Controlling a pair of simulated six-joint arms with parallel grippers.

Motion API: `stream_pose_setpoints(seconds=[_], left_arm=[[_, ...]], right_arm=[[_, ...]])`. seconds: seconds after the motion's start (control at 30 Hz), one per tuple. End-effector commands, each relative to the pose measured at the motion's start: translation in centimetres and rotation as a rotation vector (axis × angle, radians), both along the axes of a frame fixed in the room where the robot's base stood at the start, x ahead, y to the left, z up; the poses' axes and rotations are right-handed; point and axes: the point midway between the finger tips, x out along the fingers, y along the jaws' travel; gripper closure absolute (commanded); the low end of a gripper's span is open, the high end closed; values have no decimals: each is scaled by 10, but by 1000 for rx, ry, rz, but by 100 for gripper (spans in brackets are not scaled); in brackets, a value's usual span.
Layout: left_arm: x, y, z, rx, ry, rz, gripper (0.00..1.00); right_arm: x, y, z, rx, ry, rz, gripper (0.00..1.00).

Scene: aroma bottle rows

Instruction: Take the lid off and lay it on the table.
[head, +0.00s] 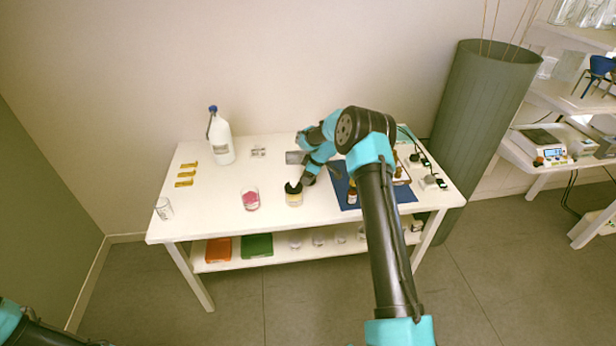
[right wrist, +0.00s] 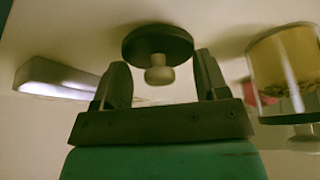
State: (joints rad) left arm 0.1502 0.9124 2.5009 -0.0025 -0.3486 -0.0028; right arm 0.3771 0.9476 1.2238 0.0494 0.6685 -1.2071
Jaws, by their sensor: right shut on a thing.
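My right gripper (head: 299,184) is at the top of a small jar with yellowish contents (head: 294,199) on the white table. In the right wrist view, a dark round lid with a pale knob (right wrist: 158,46) sits between the two fingers of the right gripper (right wrist: 161,82), which is shut on it. The exact contact is hard to make out. A glass jar with yellow contents (right wrist: 283,70) stands beside the fingers at the right of that view. In the head view, I cannot tell whether the lid touches the jar. My left gripper is out of view.
A glass with pink contents (head: 250,199) stands left of the jar. A white jug (head: 221,142) is at the back left, near yellow pieces (head: 187,174). A blue mat (head: 342,189) with small bottles lies right. The table's front left (head: 205,215) is free.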

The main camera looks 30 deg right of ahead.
Motion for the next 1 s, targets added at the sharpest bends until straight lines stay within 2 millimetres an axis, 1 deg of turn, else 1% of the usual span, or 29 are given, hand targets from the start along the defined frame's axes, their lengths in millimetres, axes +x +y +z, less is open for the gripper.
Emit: stream_pose_setpoints(seconds=[0.07,0.4,0.43,0.6,0.7,1.0], left_arm=[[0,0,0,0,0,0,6],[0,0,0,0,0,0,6],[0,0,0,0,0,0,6],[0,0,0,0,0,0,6],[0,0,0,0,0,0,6],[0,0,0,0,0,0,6]], right_arm=[[0,0,-4,-1,-2,-1,61],[0,0,-6,-1,-2,-1,61],[0,0,-6,-1,-2,-1,31],[0,0,-6,-1,-2,-1,15],[0,0,-6,-1,-2,-1,7],[1,0,-3,-1,-2,-1,7]])
